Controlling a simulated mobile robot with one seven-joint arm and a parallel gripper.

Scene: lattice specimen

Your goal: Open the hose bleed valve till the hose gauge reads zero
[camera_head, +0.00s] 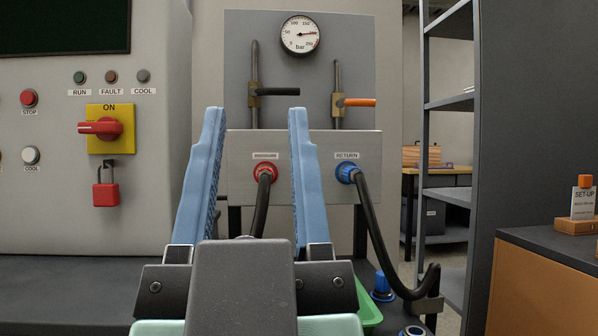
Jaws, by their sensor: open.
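The round gauge (301,35), marked bar, hangs at the top of a grey panel (338,65); its needle points right, well above zero. Below it are two brass valves on pipes. The left valve (254,92) has a black lever (279,91) and the right valve (337,104) has an orange lever (358,102); both levers lie about level, pointing right. No label tells which one is the bleed valve. My gripper (255,113) is open and empty; its blue fingers point up in front of the panel, and cover part of it.
Below the valves, black hoses leave a red PRESSURE port (264,172) and a blue RETURN port (348,172). A control cabinet (60,210) with a yellow switch (111,128) and red padlock (106,192) stands left. Shelving (450,101) and a dark-topped counter (550,240) are right.

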